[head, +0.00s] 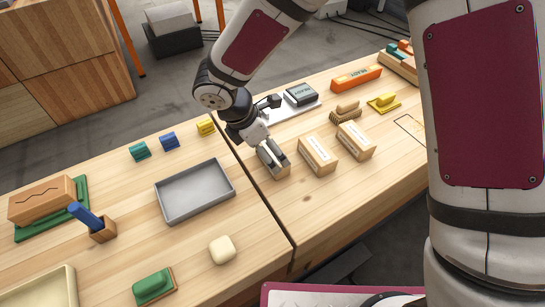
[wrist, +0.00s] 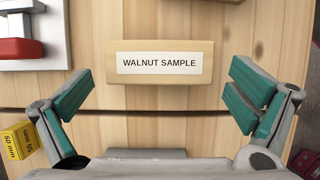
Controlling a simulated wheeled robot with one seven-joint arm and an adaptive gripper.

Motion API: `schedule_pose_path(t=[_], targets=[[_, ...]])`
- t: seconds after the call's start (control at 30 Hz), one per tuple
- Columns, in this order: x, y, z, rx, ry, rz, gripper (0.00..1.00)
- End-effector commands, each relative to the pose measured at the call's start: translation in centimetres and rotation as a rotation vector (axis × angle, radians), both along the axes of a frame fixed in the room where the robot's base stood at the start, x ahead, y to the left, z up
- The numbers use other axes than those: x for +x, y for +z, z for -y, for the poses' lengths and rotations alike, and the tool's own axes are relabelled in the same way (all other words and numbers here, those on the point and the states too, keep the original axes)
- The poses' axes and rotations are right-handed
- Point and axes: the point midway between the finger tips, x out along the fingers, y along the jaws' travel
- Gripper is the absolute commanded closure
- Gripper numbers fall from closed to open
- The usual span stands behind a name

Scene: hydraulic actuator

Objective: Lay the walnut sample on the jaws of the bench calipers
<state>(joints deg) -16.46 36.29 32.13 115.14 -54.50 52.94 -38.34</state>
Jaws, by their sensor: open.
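The walnut sample (wrist: 160,76) is a pale wooden block with a white label reading WALNUT SAMPLE, lying flat on the bench. In the head view the block (head: 273,166) lies just right of the bench seam, partly hidden by my gripper (head: 263,145). In the wrist view my gripper (wrist: 160,88) is open and empty, its teal-padded fingers wide apart at either side of the block, without touching it. In the wrist view a pale plate with a red part (wrist: 15,48) shows at upper left.
Two more labelled blocks (head: 318,157) (head: 356,141) lie close to the right, with a brush (head: 346,111) behind them. A grey tray (head: 196,190) lies left of the seam. A yellow 50 mm block (wrist: 17,142) also shows in the head view (head: 206,127).

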Motion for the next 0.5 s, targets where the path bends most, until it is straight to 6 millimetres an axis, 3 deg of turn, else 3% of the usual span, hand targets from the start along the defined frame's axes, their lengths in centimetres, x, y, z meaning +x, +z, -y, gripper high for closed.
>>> schedule_pose_path(t=[0.23,0.5], targets=[[0.9,-3.4,1.2,-0.001,-0.001,-0.002,0.00],[1.0,-3.7,1.4,0.000,-0.002,0.001,0.00]])
